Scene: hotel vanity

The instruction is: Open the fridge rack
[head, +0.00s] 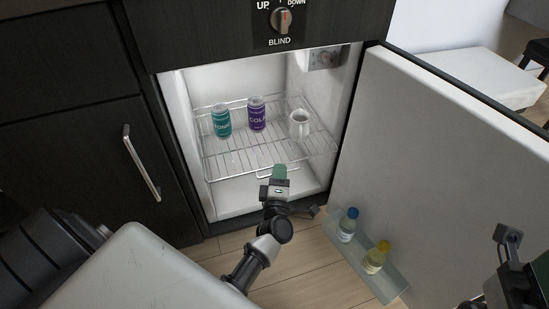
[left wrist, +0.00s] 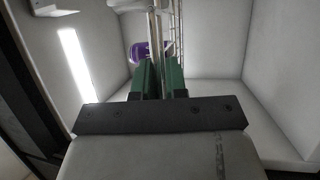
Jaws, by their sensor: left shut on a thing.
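The fridge rack (head: 240,158) is a silver wire shelf inside the open white fridge. It carries a teal can (head: 222,121), a purple cola can (head: 257,114) and a white jug (head: 299,124). My left gripper (head: 279,172) is at the middle of the rack's front edge, with its green fingers shut on the front handle wire. In the left wrist view the green fingers (left wrist: 160,80) close around pale wire, with the rack (left wrist: 178,32) beyond. The fingers hide part of the handle. My right gripper (head: 508,245) is partly in view at the lower right, away from the rack.
The fridge door (head: 430,150) stands open to the right. Its low clear shelf (head: 392,280) holds a blue-capped bottle (head: 348,224) and a yellow-capped bottle (head: 376,257). A dark cabinet with a metal handle (head: 141,163) is at the left. Wooden floor lies in front.

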